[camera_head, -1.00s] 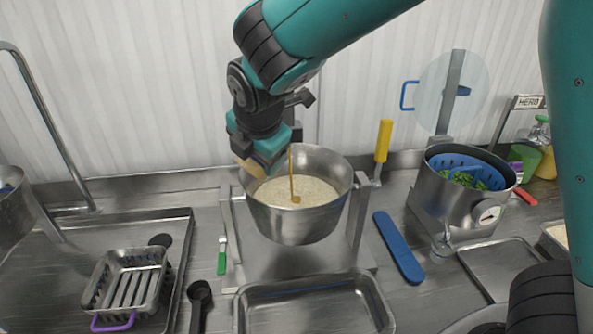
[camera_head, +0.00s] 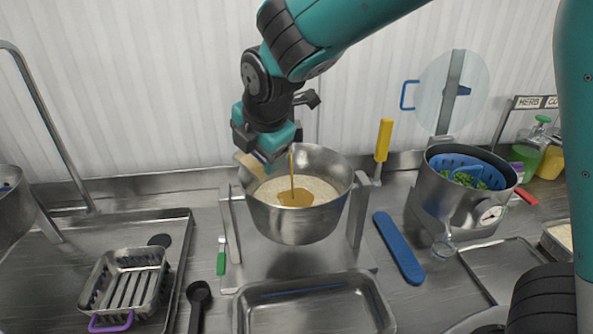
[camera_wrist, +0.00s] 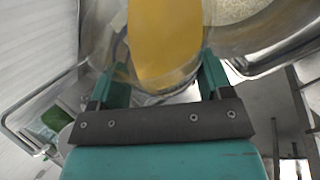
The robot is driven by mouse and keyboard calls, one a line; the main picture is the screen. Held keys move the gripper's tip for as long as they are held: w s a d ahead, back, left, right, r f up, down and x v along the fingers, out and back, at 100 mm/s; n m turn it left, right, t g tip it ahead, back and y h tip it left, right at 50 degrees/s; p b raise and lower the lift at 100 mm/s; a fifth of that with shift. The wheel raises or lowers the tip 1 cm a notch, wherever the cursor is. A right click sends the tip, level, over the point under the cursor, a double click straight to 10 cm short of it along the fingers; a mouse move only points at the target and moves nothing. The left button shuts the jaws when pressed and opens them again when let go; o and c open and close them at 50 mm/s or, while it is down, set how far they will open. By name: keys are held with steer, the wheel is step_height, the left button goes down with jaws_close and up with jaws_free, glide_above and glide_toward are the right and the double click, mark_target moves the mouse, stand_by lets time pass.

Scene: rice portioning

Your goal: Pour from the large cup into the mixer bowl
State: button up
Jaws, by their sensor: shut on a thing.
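The mixer bowl (camera_head: 298,226) is a steel bowl on a stand, upright, with pale rice-like grain inside. My gripper (camera_head: 265,148) is above its left rear rim. In the wrist view my gripper (camera_wrist: 163,78) has its teal fingers on both sides of the large cup (camera_wrist: 165,92), clear and holding amber liquid. The cup is tilted. In the head view it is mostly hidden by my gripper. A thin amber stream (camera_head: 292,172) falls into the bowl, and an amber pool (camera_head: 296,198) lies on the grain. The bowl also shows in the wrist view (camera_wrist: 275,50).
A yellow handle (camera_head: 383,140) stands right of the bowl. A steel pot (camera_head: 450,205) with a blue basket and greens is further right. An empty steel tray (camera_head: 310,318) lies in front. A blue bar (camera_head: 398,248) lies right, a slotted basket (camera_head: 125,280) left.

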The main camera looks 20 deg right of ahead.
steer(key=shift+w+d+f+m+g+y+b, duration=0.15)
steer(key=shift+d+f+y+b, duration=0.1)
steer(key=shift+y, duration=0.3)
steer(key=shift+d+f+m+g+y+b, duration=0.1)
steer(key=shift+d+m+g+y, duration=0.1)
steer(key=shift+y, duration=0.35)
stand_by(1.0)
steer(key=shift+w+d+f+g+y+b, duration=0.15)
steer(key=shift+d+y+b, duration=0.1)
steer(key=shift+d+y, duration=0.2)
steer(key=shift+w+d+f+g+y+b, duration=0.1)
steer(key=shift+d+y+b, duration=0.1)
steer(key=shift+d+y, duration=0.2)
stand_by(0.5)
steer(key=shift+w+d+r+m+g+y, duration=0.3)
steer(key=shift+d+r+m+y, duration=0.25)
steer(key=shift+y, duration=0.5)
stand_by(0.9)
